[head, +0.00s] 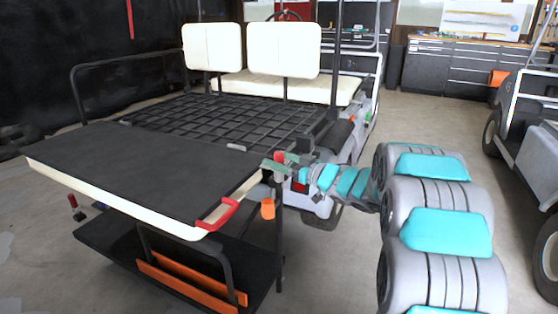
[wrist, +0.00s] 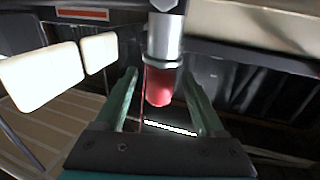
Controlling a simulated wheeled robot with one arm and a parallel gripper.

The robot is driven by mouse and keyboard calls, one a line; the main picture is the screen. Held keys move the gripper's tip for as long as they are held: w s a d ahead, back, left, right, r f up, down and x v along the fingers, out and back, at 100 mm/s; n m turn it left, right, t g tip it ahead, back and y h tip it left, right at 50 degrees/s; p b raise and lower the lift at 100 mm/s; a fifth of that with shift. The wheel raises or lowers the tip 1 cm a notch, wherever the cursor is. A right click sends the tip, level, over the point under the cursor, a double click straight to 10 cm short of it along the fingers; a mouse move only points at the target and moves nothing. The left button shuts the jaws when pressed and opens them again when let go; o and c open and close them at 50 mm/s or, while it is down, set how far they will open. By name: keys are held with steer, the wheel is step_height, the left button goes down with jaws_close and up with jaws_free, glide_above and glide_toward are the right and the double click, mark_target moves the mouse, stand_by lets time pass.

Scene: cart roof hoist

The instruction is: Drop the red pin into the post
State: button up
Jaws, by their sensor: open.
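The red pin (wrist: 159,86) shows between the fingers of my gripper (wrist: 160,92) in the wrist view. A silver cylinder (wrist: 165,38) with a collar adjoins its red part; I cannot tell whether this is the pin's shank or the post. My gripper is open, with a green finger on either side of the red part and gaps visible. In the head view, red (head: 279,157) shows at my gripper (head: 284,164), by the right corner of the black panel. A dark upright post (head: 279,240) stands below that corner. Its top is hidden.
The cart's black panel (head: 140,165) has a red handle (head: 217,214) at its front edge. An orange cup-like part (head: 267,208) is close below my gripper. White seat backs (head: 283,50) stand behind. A red-topped piece (head: 72,200) is at the left. Another cart (head: 525,140) stands right.

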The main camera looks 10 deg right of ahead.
steer(key=v, duration=0.7)
steer(key=shift+s+d, duration=0.2)
steer(key=shift+s, duration=0.1)
